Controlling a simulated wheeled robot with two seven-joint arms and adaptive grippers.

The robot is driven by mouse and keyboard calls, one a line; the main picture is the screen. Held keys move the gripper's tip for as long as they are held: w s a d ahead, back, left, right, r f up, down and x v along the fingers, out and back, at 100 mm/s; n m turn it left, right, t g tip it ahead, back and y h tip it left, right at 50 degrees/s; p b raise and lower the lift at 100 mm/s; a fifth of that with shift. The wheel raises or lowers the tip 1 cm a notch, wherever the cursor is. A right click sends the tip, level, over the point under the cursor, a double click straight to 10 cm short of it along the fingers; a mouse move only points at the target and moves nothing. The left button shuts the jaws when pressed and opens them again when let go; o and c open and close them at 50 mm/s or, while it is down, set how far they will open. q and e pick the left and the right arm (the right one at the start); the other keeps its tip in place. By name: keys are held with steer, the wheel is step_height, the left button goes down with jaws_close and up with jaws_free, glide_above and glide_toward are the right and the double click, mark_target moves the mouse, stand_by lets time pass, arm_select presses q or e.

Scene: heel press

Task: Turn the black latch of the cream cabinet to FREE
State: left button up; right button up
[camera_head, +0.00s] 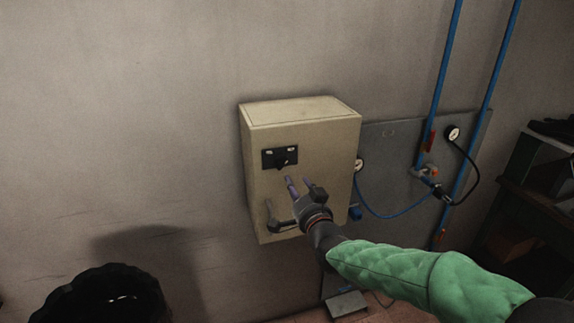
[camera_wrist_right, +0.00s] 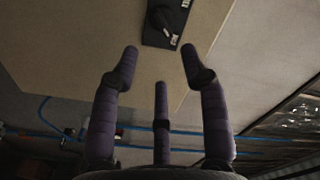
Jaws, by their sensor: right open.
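The cream cabinet (camera_head: 315,150) is fixed to the wall in the middle of the head view. Its black latch (camera_head: 281,158) sits on a dark plate with small white labels on the upper front face. The latch (camera_wrist_right: 163,20) also shows at the top of the right wrist view, where its labels are too small to read. My right gripper (camera_head: 302,186) is open and empty, in front of the cabinet, below and to the right of the latch. Its fingers (camera_wrist_right: 160,70) are spread and apart from the latch. My left gripper is not in view.
Right of the cabinet, a grey panel (camera_head: 390,150) carries gauges, a blue hose (camera_head: 385,213) and blue pipes (camera_head: 440,70). A dark shelf (camera_head: 540,190) stands far right. The wall left of the cabinet is clear.

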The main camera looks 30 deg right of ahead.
mark_target(284, 166)
steer(key=x, duration=1)
steer(key=shift+w+f+p, duration=0.1)
steer(key=shift+w+p, duration=0.1)
steer(key=shift+p, duration=0.1)
steer(key=shift+a, duration=0.1)
jaws_close()
